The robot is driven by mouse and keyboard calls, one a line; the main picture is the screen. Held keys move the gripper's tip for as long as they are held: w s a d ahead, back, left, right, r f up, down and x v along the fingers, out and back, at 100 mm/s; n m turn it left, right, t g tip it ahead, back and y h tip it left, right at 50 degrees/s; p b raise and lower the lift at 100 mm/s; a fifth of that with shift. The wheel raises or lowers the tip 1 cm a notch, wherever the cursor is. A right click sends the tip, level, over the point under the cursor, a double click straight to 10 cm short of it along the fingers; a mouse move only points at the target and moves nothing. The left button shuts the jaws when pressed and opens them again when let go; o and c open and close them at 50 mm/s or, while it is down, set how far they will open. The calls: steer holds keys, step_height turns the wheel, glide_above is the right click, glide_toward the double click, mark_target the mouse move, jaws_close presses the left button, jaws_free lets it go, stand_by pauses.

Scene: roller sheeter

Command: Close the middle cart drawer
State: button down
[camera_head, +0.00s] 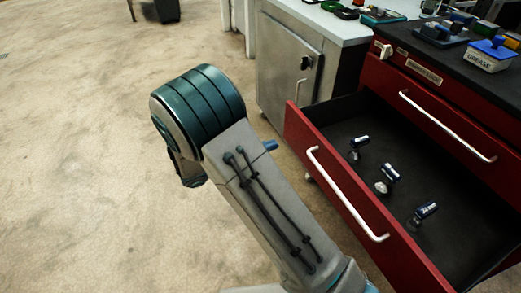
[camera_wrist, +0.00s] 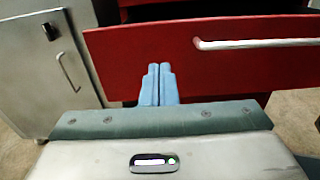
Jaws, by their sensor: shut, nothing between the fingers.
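The red cart's open drawer, apparently the middle one, is pulled far out in the head view; its red front (camera_head: 338,190) has a long pale handle (camera_head: 345,195). Several small metal parts with blue ends (camera_head: 388,178) lie on its dark floor. In the wrist view the drawer front (camera_wrist: 125,50) spans the upper middle, with its handle (camera_wrist: 255,43) to the right. My gripper (camera_wrist: 159,70) has blue fingers pressed together, empty, in front of the drawer front's left part. I cannot tell whether they touch it. In the head view my arm hides most of the gripper.
The drawer above (camera_head: 440,115) is shut. Trays and a blue-lidded grease box (camera_head: 490,55) stand on the cart's black top. A grey metal cabinet (camera_head: 285,65) stands behind, left of the cart. The floor (camera_head: 70,160) at left is clear.

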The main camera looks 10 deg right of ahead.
mark_target(306, 134)
steer(key=b+x, duration=0.1)
steer(key=x, duration=0.7)
steer(key=shift+f+b, duration=0.15)
steer(key=shift+b, duration=0.25)
steer(key=shift+w+d, duration=0.15)
steer(key=shift+d, duration=0.45)
steer(key=shift+d, duration=0.1)
